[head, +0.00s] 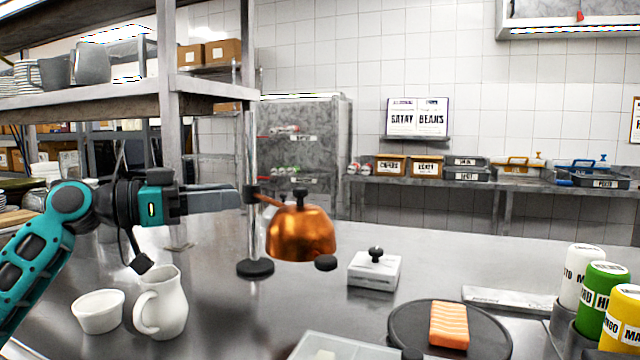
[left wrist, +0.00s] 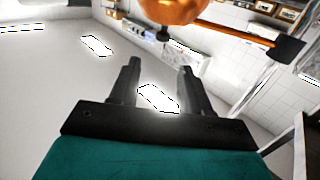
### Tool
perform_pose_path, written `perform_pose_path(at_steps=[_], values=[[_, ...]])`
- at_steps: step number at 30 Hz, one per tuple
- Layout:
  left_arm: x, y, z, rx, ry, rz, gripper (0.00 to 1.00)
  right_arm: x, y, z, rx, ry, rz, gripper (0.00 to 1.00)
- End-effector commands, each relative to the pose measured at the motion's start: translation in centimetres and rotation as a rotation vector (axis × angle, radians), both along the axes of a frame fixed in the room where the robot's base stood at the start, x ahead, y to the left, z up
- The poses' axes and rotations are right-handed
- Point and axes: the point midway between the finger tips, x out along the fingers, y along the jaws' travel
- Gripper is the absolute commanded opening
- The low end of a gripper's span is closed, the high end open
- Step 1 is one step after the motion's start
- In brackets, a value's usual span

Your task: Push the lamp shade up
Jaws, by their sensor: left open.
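The copper lamp shade (head: 300,236) hangs low over the steel counter on a short arm from an upright metal pole (head: 251,150) with a round black base (head: 255,268). A black knob tops the shade and a dark knob shows at its lower right edge. In the left wrist view the shade (left wrist: 172,10) is at the top edge, beyond the fingers, partly cut off. My left gripper (head: 238,197) reaches in from the left at about the height of the shade's arm, near the pole. Its fingers (left wrist: 158,72) are apart with nothing between them. My right gripper is out of view.
A white block with a black knob (head: 375,270) stands right of the shade. A white pitcher (head: 160,303) and bowl (head: 98,311) stand below my left arm. A dark round plate (head: 402,322) with salmon and several bottles (head: 601,290) are at front right. A shelf (head: 100,100) rises behind.

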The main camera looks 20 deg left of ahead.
Motion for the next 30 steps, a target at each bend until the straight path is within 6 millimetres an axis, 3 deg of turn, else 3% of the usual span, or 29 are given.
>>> perform_pose_path(at_steps=[10, 30], values=[[1.3, -1.2, 0.2, -0.002, -0.001, -0.001, 0.47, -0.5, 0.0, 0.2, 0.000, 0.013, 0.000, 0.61], [8.5, -7.5, 0.2, -0.003, -0.001, 0.000, 0.47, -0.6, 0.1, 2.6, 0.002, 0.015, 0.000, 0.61]])
